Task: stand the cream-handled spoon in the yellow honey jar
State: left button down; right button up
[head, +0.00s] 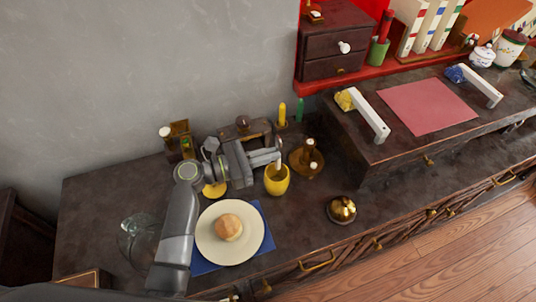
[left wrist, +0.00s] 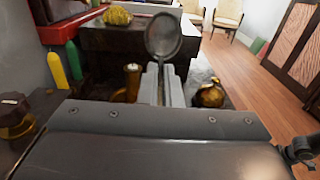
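My left gripper (head: 272,158) is just above the yellow honey jar (head: 277,182), which stands upright on the dark counter. In the left wrist view its pale fingers (left wrist: 162,86) are closed around the thin stem of the spoon. The spoon's grey bowl (left wrist: 164,36) points up beyond the fingertips. In the head view a pale piece, seemingly the spoon's handle (head: 279,165), points down at the jar's mouth. I cannot tell how deep it reaches. The jar is hidden in the left wrist view. My right gripper is not in view.
A brown stand (head: 308,158) is close to the jar's right, and a gold dome (head: 341,209) is farther right. A plate (head: 207,246) with a bun (head: 229,227) is in front. Yellow (head: 282,114) and green (head: 299,110) sticks stand behind. A raised dark cabinet blocks the right.

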aim_at(278, 143)
pick_arm(q)
jog(key=shift+f+b, duration=1.5)
jog(key=shift+f, duration=1.5)
jog(key=c, duration=1.5)
grip_release()
jog(key=shift+c, duration=0.2)
notch_tip(278, 143, up, 10)
jog(key=shift+p, duration=0.9)
